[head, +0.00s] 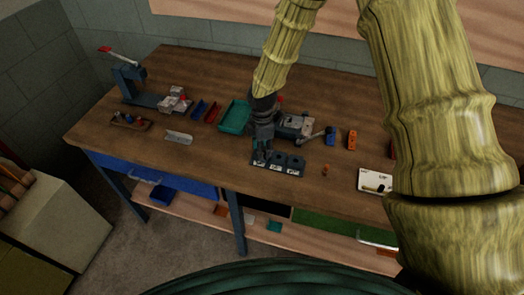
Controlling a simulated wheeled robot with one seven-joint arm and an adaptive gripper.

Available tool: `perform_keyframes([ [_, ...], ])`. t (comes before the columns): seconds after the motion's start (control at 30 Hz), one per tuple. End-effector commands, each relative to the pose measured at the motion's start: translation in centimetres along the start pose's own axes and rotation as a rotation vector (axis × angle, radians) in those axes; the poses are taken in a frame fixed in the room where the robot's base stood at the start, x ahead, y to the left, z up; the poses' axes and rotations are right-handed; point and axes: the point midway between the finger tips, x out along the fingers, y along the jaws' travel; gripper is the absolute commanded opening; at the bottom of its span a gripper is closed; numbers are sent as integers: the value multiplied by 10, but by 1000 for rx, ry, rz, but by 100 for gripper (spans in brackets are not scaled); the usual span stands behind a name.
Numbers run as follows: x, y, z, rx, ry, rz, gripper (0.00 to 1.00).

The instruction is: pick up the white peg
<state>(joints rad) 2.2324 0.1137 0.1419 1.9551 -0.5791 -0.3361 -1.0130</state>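My gripper (262,152) is dark and points down over the left end of a row of black blocks with pale labels (280,165) on the wooden workbench (220,180). Its fingers are small and dark here, so I cannot tell whether they are open or shut, or whether anything is between them. I cannot make out a white peg for certain. Part of the left block is hidden behind the gripper.
A teal tray (235,116) and a grey machine part (295,125) are close to the gripper. A grey bracket (178,137) lies to the left. An orange block (352,140), small orange piece (325,170) and white plate (374,181) lie right. Bare wood surrounds the bracket.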

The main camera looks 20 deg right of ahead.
Motion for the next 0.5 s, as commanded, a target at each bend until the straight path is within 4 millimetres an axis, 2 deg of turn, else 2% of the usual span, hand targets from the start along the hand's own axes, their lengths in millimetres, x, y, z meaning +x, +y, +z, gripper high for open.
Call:
perform_keyframes([
  [0.1, 0, 0, 0, 0, 0, 0, 39],
  [0.3, 0, 0, 0, 0, 0, 0, 2],
  [0.33, 0, 0, 0, 0, 0, 0, 0],
  [0.5, 0, 0, 0, 0, 0, 0, 0],
])
